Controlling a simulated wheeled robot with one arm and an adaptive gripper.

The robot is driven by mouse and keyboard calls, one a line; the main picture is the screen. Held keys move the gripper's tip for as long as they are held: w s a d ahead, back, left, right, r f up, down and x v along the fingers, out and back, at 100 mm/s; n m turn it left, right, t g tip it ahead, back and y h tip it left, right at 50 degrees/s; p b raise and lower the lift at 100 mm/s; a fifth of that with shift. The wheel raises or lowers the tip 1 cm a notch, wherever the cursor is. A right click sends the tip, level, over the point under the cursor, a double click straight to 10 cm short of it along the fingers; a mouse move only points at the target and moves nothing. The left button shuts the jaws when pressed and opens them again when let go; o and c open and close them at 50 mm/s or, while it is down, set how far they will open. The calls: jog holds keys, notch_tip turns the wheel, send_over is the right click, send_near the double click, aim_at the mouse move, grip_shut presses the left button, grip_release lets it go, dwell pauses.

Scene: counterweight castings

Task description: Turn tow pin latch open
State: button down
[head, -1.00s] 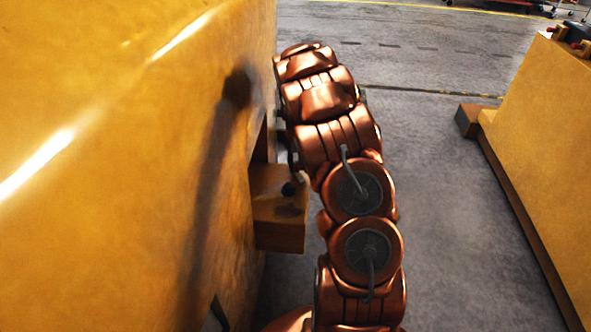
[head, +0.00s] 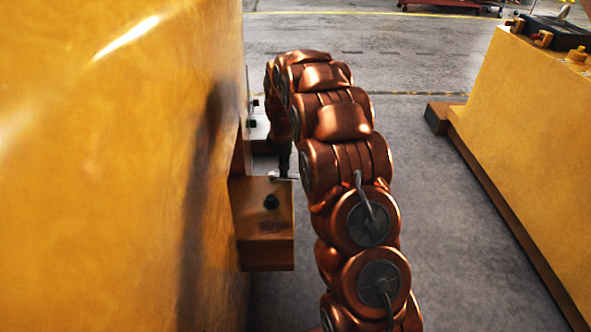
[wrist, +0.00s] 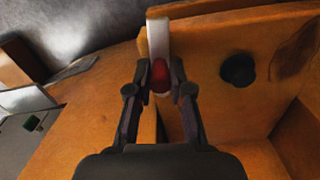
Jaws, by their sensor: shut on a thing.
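In the wrist view my gripper (wrist: 160,80) has its two fingers closed on either side of a red grip (wrist: 160,72), which I take as the latch's handle. The grip sits against a pale grey bar (wrist: 158,40) by the yellow block. In the head view the block (head: 262,245) juts from the big yellow casting, with a dark round pin head (head: 270,201) on top. That pin also shows in the wrist view (wrist: 238,69), right of the fingers. My gripper (head: 283,172) shows small and dark at the block's far edge; the red grip cannot be made out there.
The yellow casting (head: 120,170) fills the left side, close to my arm. Another yellow casting (head: 530,110) stands on the right, with items on top. Grey floor (head: 430,160) lies open between them. A red-framed cart (head: 450,6) is far back.

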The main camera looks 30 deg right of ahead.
jog(key=shift+w+r+n, duration=0.1)
jog(key=shift+w+n, duration=0.25)
jog(key=shift+n, duration=0.55)
jog(key=c, duration=1.3)
grip_release()
jog(key=shift+o, duration=1.4)
jog(key=shift+d, duration=0.15)
notch_tip(320, 180, up, 12)
